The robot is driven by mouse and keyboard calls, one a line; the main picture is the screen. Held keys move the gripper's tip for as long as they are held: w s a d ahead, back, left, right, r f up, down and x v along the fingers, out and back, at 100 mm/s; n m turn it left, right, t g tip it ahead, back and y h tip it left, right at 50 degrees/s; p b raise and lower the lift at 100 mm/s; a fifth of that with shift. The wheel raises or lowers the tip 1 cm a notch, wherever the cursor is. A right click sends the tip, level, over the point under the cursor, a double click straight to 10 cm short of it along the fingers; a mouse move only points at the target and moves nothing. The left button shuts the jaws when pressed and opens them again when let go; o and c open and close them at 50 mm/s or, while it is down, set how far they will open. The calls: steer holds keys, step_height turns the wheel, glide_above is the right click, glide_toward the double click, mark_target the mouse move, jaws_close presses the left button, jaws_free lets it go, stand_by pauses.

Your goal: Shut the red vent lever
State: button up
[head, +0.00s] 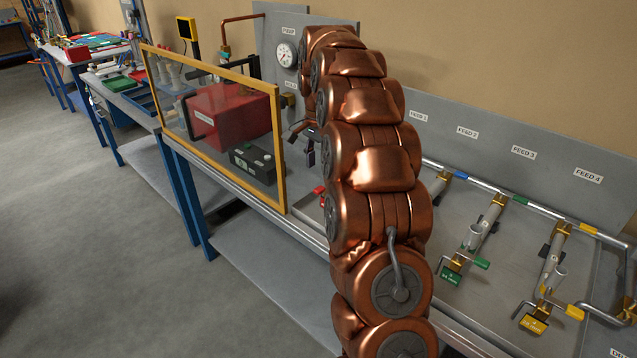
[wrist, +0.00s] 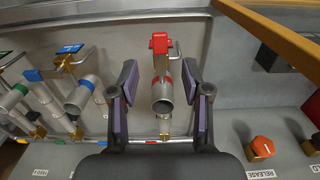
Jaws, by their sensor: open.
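In the wrist view, the red vent lever's red end (wrist: 159,43) shows at the top of a grey pipe fitting (wrist: 162,95) with a red band and brass parts. A thin metal rod is beside it. My gripper (wrist: 159,66) is open and empty, with one finger on each side of this fitting. The red end lies just beyond the fingertips. I cannot tell whether the fingers touch the pipe. In the head view, my copper arm hides most of the fitting. A small red part (head: 319,190) shows left of the arm, and my dark gripper (head: 311,150) shows partly above it.
A yellow-framed clear panel (head: 278,150) stands left of my arm, before a red box (head: 228,115). It also shows in the wrist view (wrist: 270,38). Blue-marked valves (wrist: 68,62) are close on the left. An orange RELEASE knob (wrist: 262,147) is at lower right.

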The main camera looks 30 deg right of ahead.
mark_target(319, 189)
steer(key=shift+f+p, duration=1.2)
steer(key=shift+f, duration=2.15)
jaws_close()
